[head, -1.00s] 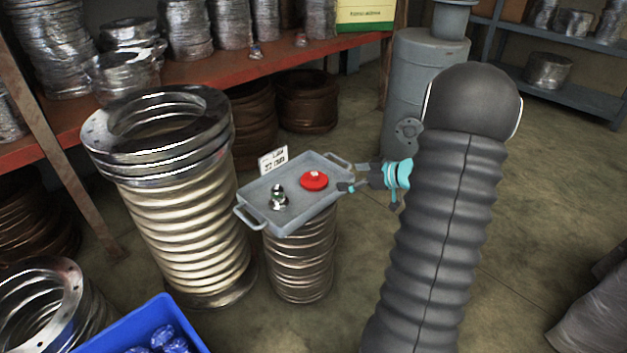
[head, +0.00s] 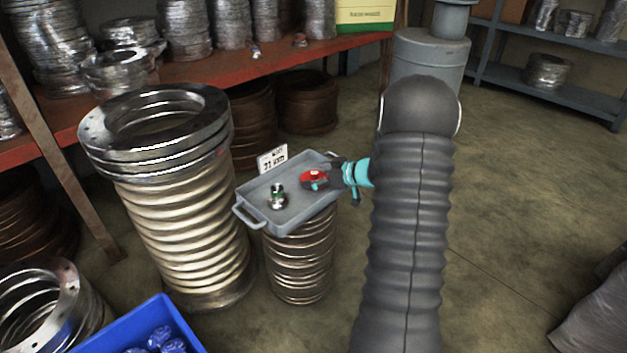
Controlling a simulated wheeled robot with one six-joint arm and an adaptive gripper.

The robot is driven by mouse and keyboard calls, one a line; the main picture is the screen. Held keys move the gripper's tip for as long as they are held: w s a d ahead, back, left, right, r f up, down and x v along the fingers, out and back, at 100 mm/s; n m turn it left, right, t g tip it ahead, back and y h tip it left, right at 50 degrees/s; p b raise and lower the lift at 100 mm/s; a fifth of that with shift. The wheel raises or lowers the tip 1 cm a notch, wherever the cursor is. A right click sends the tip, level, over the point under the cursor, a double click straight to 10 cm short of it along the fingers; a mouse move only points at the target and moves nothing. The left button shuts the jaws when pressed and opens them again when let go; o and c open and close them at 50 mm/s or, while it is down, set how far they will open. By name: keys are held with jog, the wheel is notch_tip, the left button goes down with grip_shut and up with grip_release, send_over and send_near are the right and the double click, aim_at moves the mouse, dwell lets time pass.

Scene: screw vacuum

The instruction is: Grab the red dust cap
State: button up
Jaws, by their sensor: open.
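The red dust cap (head: 312,174) lies in the right part of a grey tray (head: 254,192). The tray rests on a short ribbed metal bellows (head: 299,264). My gripper (head: 318,178) has come in from the right, with its open fingers on either side of the cap. The fingers and my wrist hide part of the cap and the tray's right end. I cannot tell whether the fingers touch the cap.
A small metal fitting (head: 277,196) stands in the tray, left of the cap. A white label card (head: 272,159) stands at the tray's back edge. A tall flanged bellows (head: 185,220) is close on the left. A blue bin (head: 178,318) is at the lower left.

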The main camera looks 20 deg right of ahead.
jog(key=shift+w+a+f, duration=0.15)
jog(key=shift+w+a, duration=0.05)
jog(key=shift+w, duration=0.15)
jog(key=c, duration=0.5)
jog(key=shift+c, duration=0.2)
